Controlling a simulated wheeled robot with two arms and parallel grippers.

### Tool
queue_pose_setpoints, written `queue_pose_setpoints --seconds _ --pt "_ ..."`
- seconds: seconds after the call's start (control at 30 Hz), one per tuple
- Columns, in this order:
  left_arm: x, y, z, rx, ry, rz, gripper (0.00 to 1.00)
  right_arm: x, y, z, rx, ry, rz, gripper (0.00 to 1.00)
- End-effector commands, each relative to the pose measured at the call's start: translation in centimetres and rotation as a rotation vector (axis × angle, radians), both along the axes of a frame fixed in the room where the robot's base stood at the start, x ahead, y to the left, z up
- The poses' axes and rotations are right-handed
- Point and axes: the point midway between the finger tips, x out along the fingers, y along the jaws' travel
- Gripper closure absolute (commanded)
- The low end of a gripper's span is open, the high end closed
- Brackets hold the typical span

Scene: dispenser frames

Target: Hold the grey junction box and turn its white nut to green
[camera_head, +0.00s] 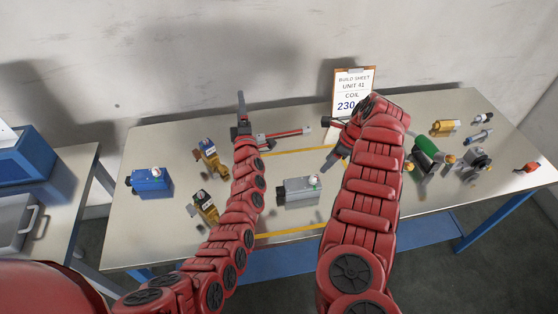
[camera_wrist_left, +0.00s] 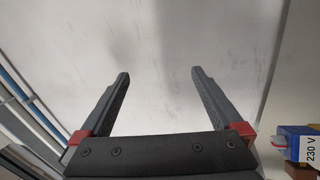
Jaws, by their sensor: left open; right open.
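The grey junction box (camera_head: 297,190) lies on the table between my two arms, near the front middle. A small white nut (camera_head: 315,181) with a coloured mark sits on its top at the right end; the mark is too small to read clearly. My left gripper (camera_head: 241,112) is open and empty behind and left of the box, above the table's back part. Its two spread fingers also show in the left wrist view (camera_wrist_left: 160,85) with nothing between them. My right gripper (camera_head: 328,139) is open behind and right of the box, partly hidden by my right arm. Neither gripper touches the box.
A blue box (camera_head: 152,179) and two yellow-brown coil parts (camera_head: 209,152) (camera_head: 207,208) stand left. A red-handled tool (camera_head: 285,136) lies behind. A build sheet (camera_head: 352,88) reading "COIL 230" stands at the back. A green cylinder (camera_head: 427,149) and several parts lie right.

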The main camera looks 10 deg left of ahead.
Motion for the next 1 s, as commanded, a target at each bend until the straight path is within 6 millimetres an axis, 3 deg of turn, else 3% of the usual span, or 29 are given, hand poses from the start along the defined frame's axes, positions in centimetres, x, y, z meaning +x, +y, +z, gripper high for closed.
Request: queue_pose_setpoints --seconds 0.03,0.1,0.2,0.3,0.43,0.6,0.7,0.9,1.0 --pt "2.3 -1.4 0.7 -0.077 0.031 -0.072 0.00 0.0 0.0 0.0 0.000 0.000 0.000 0.50" --pt "4.8 -3.8 1.0 -0.188 0.091 -0.178 0.00 0.0 0.0 0.0 0.000 0.000 0.000 0.50" --pt "7.3 -8.0 1.4 -0.332 0.196 -0.329 0.00 0.0 0.0 0.0 0.000 0.000 0.000 0.50" --pt "8.3 -12.1 2.0 -0.454 0.318 -0.465 0.00 0.0 0.0 0.0 0.000 0.000 0.000 0.50" --pt "7.6 -16.9 1.8 -0.582 0.523 -0.604 0.00 0.0 0.0 0.0 0.000 -0.001 0.000 0.50" --pt "3.3 -20.6 0.0 -0.706 0.849 -0.680 0.00 0.0 0.0 0.0 0.000 0.000 0.000 0.50" --pt "-0.5 -20.9 -1.9 -0.766 1.057 -0.653 0.00 0.0 0.0 0.0 0.000 -0.001 0.000 0.50" --pt "-8.6 -17.7 -5.4 -0.856 1.411 -0.465 0.00 0.0 0.0 0.0 0.000 -0.001 0.000 0.50" --pt "-11.6 -15.9 -6.3 -0.891 1.518 -0.365 0.00 0.0 0.0 0.0 0.000 -0.001 0.000 0.50"
